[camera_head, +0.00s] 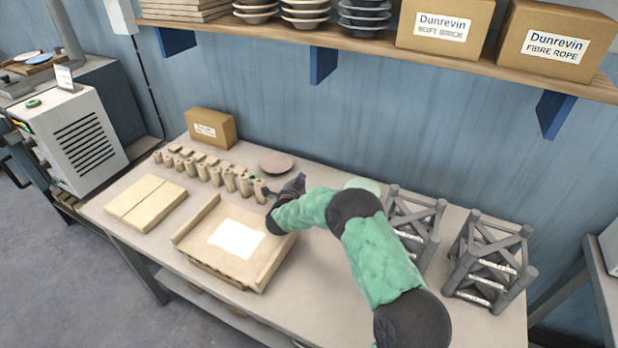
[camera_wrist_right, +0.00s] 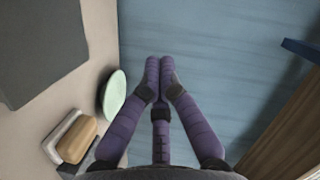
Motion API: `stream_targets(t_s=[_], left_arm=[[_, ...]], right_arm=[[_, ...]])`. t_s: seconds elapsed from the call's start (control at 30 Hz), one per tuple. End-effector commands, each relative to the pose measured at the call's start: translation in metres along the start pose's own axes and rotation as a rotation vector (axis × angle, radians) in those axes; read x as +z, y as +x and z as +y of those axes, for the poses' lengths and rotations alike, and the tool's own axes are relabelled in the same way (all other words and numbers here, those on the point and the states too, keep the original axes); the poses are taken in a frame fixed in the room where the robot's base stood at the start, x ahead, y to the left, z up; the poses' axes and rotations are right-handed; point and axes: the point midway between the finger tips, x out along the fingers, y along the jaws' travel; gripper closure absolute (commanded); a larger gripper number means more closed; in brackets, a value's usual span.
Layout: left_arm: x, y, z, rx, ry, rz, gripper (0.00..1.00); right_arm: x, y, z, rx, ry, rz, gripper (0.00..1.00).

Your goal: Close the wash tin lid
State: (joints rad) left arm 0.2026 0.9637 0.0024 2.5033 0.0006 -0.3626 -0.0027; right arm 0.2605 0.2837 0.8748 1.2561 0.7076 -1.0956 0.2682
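I cannot make out a wash tin or its lid for certain. A pale green round piece (camera_head: 363,186) shows partly behind my right arm in the head view. A pale green disc (camera_wrist_right: 115,94) stands out in the right wrist view and may be the same thing. My right gripper (camera_head: 298,183) is over the back middle of the table, left of the green piece. In the wrist view its purple fingers (camera_wrist_right: 160,72) have their tips nearly together, with nothing seen between them. My arm hides part of the table. My left gripper is out of view.
A cardboard tray with a white sheet (camera_head: 190,252) lies at the table's front. Several small tan pieces (camera_head: 216,175) stand in a row behind it. Two grey racks (camera_head: 498,262) stand at the right. A shelf (camera_head: 360,42) with boxes overhangs the back.

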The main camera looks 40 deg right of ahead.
Motion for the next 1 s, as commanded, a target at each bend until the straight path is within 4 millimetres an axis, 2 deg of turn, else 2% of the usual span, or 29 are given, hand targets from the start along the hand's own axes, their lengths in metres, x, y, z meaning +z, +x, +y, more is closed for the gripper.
stream_targets(t_s=[0.03, 0.3, 0.7, 1.0], left_arm=[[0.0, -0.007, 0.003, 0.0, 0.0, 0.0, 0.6], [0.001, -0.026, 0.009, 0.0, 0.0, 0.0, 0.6], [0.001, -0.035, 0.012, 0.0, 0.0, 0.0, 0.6], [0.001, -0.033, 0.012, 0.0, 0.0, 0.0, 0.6]], right_arm=[[0.005, 0.001, -0.005, 0.012, -0.042, -0.002, 1.0], [0.033, 0.009, -0.012, 0.081, -0.288, -0.001, 1.0], [0.069, 0.019, -0.009, 0.164, -0.588, 0.0, 1.0], [0.081, 0.022, -0.006, 0.167, -0.604, 0.001, 1.0]])
